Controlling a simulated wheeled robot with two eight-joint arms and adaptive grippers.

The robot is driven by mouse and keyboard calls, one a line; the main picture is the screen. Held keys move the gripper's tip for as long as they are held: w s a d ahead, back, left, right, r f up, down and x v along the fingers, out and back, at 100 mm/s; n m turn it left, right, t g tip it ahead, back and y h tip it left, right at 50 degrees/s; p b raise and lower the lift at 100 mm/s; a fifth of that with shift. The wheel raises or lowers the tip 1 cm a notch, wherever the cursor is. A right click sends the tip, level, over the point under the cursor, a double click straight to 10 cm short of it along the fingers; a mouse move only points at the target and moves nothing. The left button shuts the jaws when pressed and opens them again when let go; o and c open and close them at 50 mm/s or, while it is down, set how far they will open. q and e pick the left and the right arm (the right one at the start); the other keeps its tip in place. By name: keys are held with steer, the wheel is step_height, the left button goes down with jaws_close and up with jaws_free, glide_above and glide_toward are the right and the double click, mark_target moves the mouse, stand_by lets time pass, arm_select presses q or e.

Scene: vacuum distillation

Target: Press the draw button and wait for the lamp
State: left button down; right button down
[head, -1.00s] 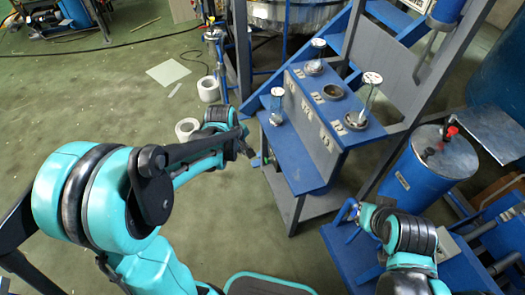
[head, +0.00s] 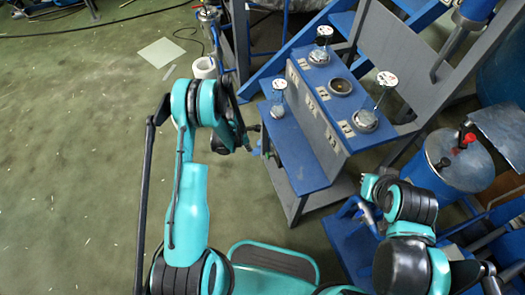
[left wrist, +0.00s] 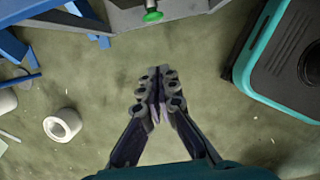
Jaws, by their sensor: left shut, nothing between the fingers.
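A green button (left wrist: 153,15) shows at the top edge of the left wrist view, on a grey part of the blue stand (head: 318,150). My left gripper (left wrist: 156,85) is shut and empty in that view, apart from the button and below it in the picture. In the head view my left gripper (head: 255,128) is beside the left side of the stand, partly hidden by its own wrist. My right gripper (head: 366,190) is at the right, in front of the stand; its fingers are too unclear to judge. I cannot make out a lamp.
The stand carries glass-and-metal fittings (head: 320,55) on top and one on its lower shelf (head: 279,100). A blue drum (head: 440,168) stands at the right. White rolls (head: 204,68) lie on the floor at the left. The green floor left of my arm is open.

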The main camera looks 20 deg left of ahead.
mark_target(267, 156)
stand_by(0.3)
arm_select(q)
steer(key=w+d+f+b, duration=0.3)
steer(key=d+f+b, duration=0.2)
steer(key=f, duration=0.4)
steer(key=shift+w+d+f, duration=0.15)
steer(key=shift+w+f, duration=0.1)
steer(key=shift+f, duration=0.05)
